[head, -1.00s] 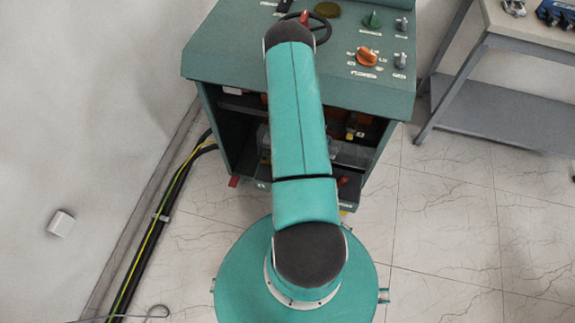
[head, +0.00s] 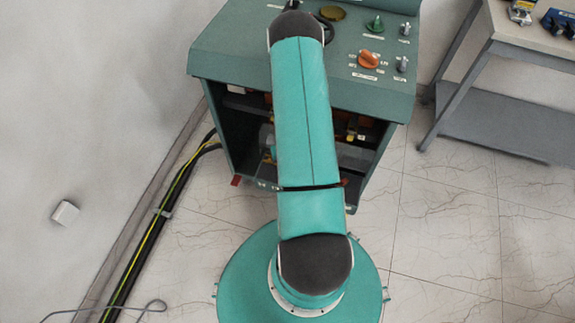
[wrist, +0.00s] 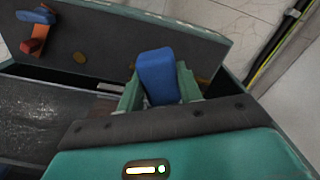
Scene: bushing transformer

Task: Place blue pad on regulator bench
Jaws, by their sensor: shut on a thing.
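In the wrist view the blue pad (wrist: 157,70) stands between the green fingers of my gripper (wrist: 160,88), which is shut on it. In the head view my arm hides both the gripper and the pad. The green console (head: 225,55), which may be the regulator bench, stands ahead with knobs on its sloped top and an open shelf below. In the wrist view the pad is in front of a dark panel (wrist: 110,35); I cannot tell whether they touch.
A grey table (head: 545,50) with tools stands at the right. Black and yellow cables (head: 165,215) run along the left wall. The tiled floor at the right is clear.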

